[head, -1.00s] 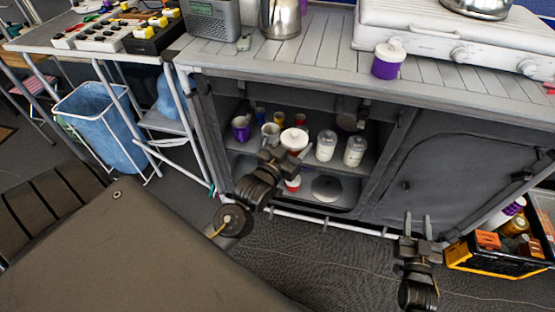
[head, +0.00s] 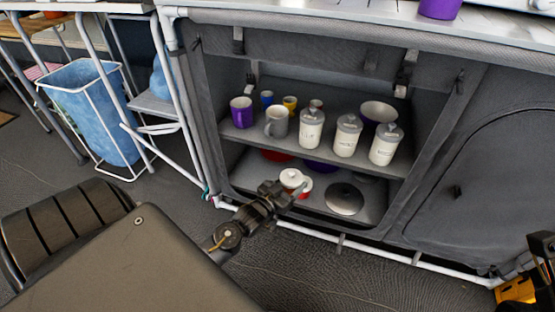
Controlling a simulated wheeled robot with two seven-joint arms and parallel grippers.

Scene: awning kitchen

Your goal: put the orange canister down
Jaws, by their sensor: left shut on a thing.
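My left gripper (head: 284,192) reaches into the open cabinet at lower-shelf height. It is shut on the orange canister (head: 291,178), whose white knobbed lid shows just past the jaws. The gripper hides most of its body, and I cannot tell whether its base touches the lower shelf (head: 254,178). A red and white piece (head: 305,188) shows close beside it; I cannot tell whether it is a separate thing. A dark part of my right arm (head: 543,250) shows at the right edge; its jaws are not clear.
A round grey lid-like thing (head: 344,198) lies right of the canister, and a red bowl (head: 276,155) sits behind. The upper shelf (head: 240,134) above holds mugs, a bowl and white jars (head: 347,137). A white rail (head: 335,241) runs along the cabinet's front bottom.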

